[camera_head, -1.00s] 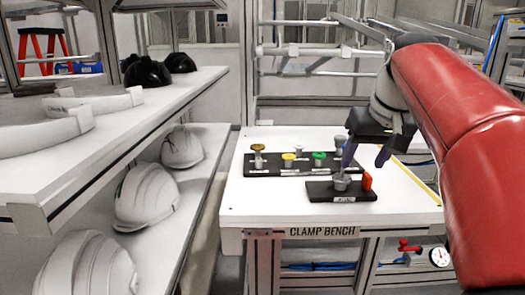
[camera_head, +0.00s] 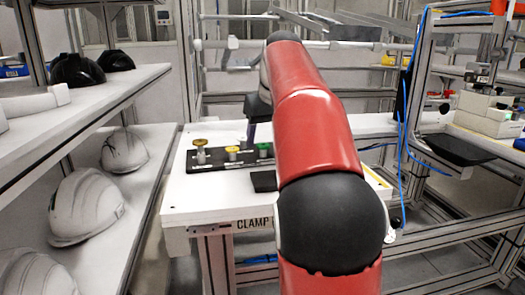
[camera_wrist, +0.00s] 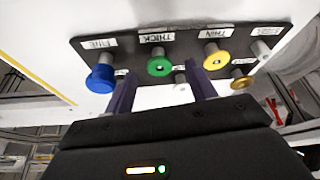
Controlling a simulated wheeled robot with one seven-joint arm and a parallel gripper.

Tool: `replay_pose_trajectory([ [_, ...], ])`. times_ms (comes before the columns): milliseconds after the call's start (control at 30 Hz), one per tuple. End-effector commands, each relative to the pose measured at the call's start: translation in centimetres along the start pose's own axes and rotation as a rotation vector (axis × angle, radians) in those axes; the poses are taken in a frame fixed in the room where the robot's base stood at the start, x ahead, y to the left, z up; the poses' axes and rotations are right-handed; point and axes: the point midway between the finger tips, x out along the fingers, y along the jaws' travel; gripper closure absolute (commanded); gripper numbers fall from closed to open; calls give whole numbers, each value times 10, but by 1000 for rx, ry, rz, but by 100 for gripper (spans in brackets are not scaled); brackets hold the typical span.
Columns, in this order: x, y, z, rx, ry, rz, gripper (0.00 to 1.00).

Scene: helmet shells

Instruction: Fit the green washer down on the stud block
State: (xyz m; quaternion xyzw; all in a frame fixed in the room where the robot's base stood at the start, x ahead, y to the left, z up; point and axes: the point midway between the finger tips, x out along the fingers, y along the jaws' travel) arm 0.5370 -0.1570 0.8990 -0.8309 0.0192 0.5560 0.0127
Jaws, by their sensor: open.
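The green washer (camera_wrist: 159,66) sits on a post of the black rack, by the label THICK. In the head view the green washer (camera_head: 264,147) shows just left of my red arm. My gripper (camera_wrist: 162,75) is open and empty, its two purple fingers on either side of the green washer in the wrist view. I cannot tell how far the fingertips are from it. In the head view one finger (camera_head: 250,132) shows above the rack. The stud block (camera_head: 263,181) lies in front of the rack, mostly hidden behind my arm.
White shelves with helmets (camera_head: 85,205) stand left. The white bench (camera_head: 200,197) is clear at its front left.

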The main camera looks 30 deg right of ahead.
Motion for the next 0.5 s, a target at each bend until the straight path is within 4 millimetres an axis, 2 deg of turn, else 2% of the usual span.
replay_pose_trajectory([
  [100, 6, 0, 0, -1, 0, 0, 44],
  [300, 6, 0, 0, -1, 1, 0, 44],
  [500, 6, 0, 0, -1, 1, 0, 70],
])
